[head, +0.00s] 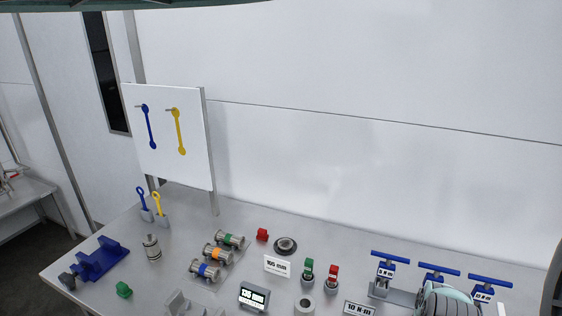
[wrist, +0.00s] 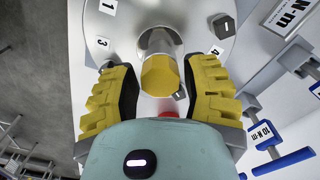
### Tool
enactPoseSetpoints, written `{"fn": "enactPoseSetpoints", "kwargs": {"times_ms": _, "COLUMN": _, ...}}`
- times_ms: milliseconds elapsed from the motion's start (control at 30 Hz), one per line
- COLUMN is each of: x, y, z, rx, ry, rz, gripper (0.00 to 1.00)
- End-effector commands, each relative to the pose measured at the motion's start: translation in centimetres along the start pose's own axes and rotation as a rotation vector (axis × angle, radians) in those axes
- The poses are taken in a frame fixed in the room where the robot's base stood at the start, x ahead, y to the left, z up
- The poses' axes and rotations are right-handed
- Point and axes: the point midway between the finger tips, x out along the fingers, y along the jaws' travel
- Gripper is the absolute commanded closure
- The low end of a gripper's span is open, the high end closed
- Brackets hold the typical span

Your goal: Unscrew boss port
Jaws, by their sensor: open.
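In the wrist view, a yellow hexagonal cap (wrist: 160,75) sits on the end of a short metal port (wrist: 160,42). The port stands out from a pale round plate (wrist: 205,14) with number labels. I take the yellow cap to be the boss port's. My gripper (wrist: 161,82) is open, with one thick yellow finger pad on each side of the cap. Gaps show between the pads and the cap; their depth relative to it is hard to judge. A bit of red shows behind the gripper body. The port is not clearly visible in the head view.
Torque tools with blue T-handles (head: 438,272) stand at the bench's right, near my teal wrist. They also show at the wrist view's right (wrist: 283,160). A dark tag (wrist: 223,25) lies near the port. The bench (head: 200,205) holds several fittings and a tool board (head: 190,165).

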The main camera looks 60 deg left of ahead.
Motion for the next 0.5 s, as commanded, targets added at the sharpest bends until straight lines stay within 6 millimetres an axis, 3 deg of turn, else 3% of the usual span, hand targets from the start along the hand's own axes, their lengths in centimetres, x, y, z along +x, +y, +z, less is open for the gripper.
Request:
{"fn": "enactPoseSetpoints", "kwargs": {"times_ms": 200, "x": 0.35, "y": -0.03, "z": -0.02, "rx": 0.312, "ry": -0.002, "rz": -0.003, "gripper": 0.55}}
{"fn": "enactPoseSetpoints", "kwargs": {"times_ms": 500, "x": 0.51, "y": 0.00, "z": -0.01, "rx": 0.547, "ry": -0.003, "rz": -0.001, "gripper": 0.55}}
